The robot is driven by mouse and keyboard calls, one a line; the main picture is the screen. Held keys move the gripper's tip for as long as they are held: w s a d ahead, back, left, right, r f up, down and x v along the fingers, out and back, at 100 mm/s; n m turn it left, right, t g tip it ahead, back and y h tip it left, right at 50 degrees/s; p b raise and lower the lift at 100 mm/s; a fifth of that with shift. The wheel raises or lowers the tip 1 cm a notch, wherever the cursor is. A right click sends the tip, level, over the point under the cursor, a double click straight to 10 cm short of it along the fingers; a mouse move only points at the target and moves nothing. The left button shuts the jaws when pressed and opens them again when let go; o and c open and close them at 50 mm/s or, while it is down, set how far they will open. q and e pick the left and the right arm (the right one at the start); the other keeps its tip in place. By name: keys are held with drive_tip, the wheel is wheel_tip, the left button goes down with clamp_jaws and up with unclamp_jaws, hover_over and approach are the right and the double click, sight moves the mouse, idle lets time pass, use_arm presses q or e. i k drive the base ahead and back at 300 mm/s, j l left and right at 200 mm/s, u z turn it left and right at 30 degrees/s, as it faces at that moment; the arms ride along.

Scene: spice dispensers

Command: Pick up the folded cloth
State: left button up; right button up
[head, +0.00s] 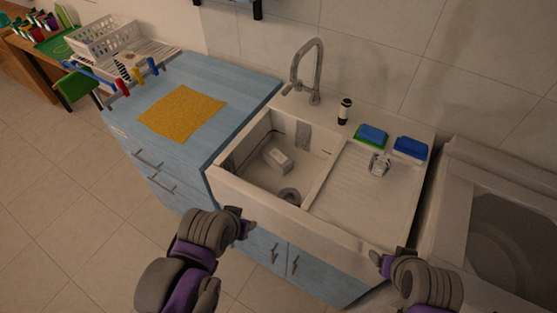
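A yellow cloth (183,112) lies flat on the blue counter (237,97) left of the sink. I cannot tell whether it is folded. A small grey piece (302,135), perhaps a cloth, hangs on the inside back wall of the sink. My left gripper (247,229) is in front of the sink's front edge, to the right of and nearer than the yellow cloth. My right gripper (377,259) is near the front right of the sink unit. Both are apart from the cloths, and no held object shows. Their finger gaps are too small to read.
The sink (232,184) holds a white block (278,159). A tall faucet (317,70), a black-and-white bottle (344,111), blue sponges (410,147) and a clear glass (379,164) stand around it. A white dish rack (103,38) and coloured clips (138,74) are beyond the yellow cloth.

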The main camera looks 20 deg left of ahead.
sight(281, 162)
drive_tip(key=i+j, duration=0.1)
drive_tip(key=j, duration=0.4)
drive_tip(key=i+j, duration=0.1)
drive_tip(key=j, duration=0.85)
drive_tip(key=z, duration=0.45)
drive_tip(key=j+z, duration=0.15)
drive_tip(key=z, duration=0.3)
drive_tip(key=j+z, duration=0.1)
drive_tip(key=z, duration=0.4)
drive_tip(key=j+z, duration=0.1)
drive_tip(key=z, duration=0.35)
